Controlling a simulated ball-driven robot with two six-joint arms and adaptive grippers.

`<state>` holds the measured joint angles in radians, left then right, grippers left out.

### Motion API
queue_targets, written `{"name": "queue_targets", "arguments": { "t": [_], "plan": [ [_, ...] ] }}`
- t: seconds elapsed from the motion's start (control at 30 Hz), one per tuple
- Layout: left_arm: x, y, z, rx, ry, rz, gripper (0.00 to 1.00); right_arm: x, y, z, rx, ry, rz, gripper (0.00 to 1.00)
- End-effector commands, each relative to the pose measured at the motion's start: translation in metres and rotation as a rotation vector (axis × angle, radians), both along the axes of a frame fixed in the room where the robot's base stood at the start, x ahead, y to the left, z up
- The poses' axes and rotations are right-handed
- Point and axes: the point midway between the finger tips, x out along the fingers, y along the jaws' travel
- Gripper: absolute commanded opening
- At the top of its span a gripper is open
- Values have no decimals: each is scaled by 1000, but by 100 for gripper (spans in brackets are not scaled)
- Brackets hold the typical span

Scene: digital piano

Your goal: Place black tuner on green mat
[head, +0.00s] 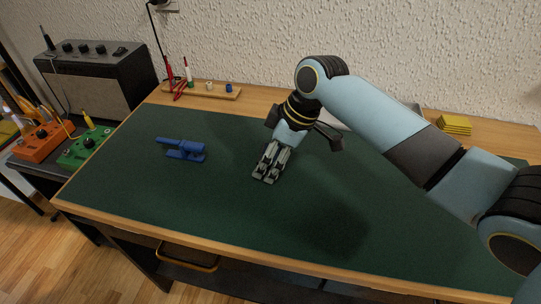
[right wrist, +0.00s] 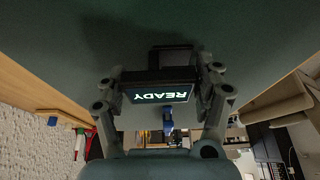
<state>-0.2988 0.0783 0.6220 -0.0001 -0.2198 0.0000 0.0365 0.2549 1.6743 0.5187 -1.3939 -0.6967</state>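The black tuner (right wrist: 160,88) sits between the two fingers of my right gripper (right wrist: 162,92) in the right wrist view. Its lit screen reads READY, upside down in that picture. The fingers touch its two sides, so the gripper is shut on it. In the head view my right gripper (head: 268,168) points down over the middle of the green mat (head: 220,205), and I cannot make out the tuner there. The mat fills the top of the right wrist view (right wrist: 250,30). Whether the tuner touches the mat I cannot tell. My left gripper is in neither view.
A blue clamp-like capo (head: 183,150) lies on the mat's left part. A wooden tray (head: 215,92) with small tools stands at the back edge. Yellow pads (head: 454,124) lie back right. An amplifier (head: 95,80) and pedals stand left. The mat's front is clear.

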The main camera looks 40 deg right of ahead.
Motion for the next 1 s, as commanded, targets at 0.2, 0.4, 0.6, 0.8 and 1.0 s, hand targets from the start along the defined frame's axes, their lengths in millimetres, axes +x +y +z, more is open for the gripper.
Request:
{"name": "queue_targets", "arguments": {
  "t": [0.2,0.4,0.6,0.8,1.0],
  "plan": [
    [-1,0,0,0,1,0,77,0,0,0,0,0,0,86],
    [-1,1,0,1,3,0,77,0,0,3,0,-1,0,86],
    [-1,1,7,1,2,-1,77,-8,-8,30,-4,-3,1,86],
    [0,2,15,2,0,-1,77,-20,-21,73,-5,-3,2,86],
    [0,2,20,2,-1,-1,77,-29,-30,104,-3,-3,0,86]
  ]
}}
